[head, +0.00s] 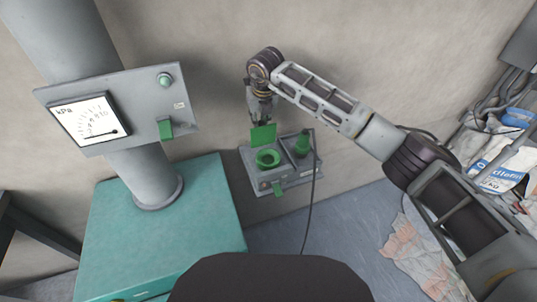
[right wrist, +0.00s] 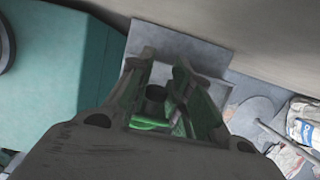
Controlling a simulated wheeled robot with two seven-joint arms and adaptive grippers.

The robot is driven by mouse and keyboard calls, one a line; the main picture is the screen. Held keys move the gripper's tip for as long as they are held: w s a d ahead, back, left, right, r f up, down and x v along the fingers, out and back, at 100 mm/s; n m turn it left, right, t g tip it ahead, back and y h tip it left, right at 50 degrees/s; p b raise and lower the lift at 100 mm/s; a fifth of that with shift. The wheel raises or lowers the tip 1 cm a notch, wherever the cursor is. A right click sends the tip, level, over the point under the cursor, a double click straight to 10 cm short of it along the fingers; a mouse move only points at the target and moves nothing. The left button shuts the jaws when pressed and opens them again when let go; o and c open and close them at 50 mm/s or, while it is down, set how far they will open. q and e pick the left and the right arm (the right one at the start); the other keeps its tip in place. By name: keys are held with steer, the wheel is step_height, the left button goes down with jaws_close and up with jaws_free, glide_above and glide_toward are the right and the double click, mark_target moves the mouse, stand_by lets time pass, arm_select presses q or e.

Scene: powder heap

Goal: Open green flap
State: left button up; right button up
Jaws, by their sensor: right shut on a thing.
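The green flap (head: 263,136) stands raised behind a round green ring opening (head: 268,158) on a small grey wall unit (head: 290,179). My right gripper (head: 261,116) comes down from above and is shut on the flap at its upper edge. In the right wrist view the fingers of my right gripper (right wrist: 165,80) point away from the camera, with green parts showing between and below them. The exact contact is partly hidden by the fingers. My left gripper is not in view.
A kPa gauge panel (head: 170,92) with a green lever stands left, above a teal cabinet (head: 213,200). Bags and crumpled paper (head: 420,250) lie at right.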

steer(key=shift+w+a+f, duration=0.15)
steer(key=shift+w, duration=0.15)
steer(key=shift+w+a+f+b, duration=0.1)
steer(key=shift+w+f+b, duration=0.05)
steer(key=shift+w+b, duration=0.15)
stand_by(0.3)
steer(key=shift+w+f, duration=0.1)
steer(key=shift+f, duration=0.05)
jaws_close()
steer(key=o, duration=1.2)
jaws_free()
steer(key=shift+a, duration=0.1)
steer(key=shift+w+a+r+p, duration=0.15)
steer(key=shift+r+p, duration=0.3)
steer(key=shift+r, duration=0.75)
steer(key=shift+w+d+r+p, duration=0.15)
steer(key=shift+r+p, duration=0.25)
steer(key=shift+r, duration=0.75)
steer(key=shift+a+r, duration=0.1)
steer(key=shift+r, duration=0.05)
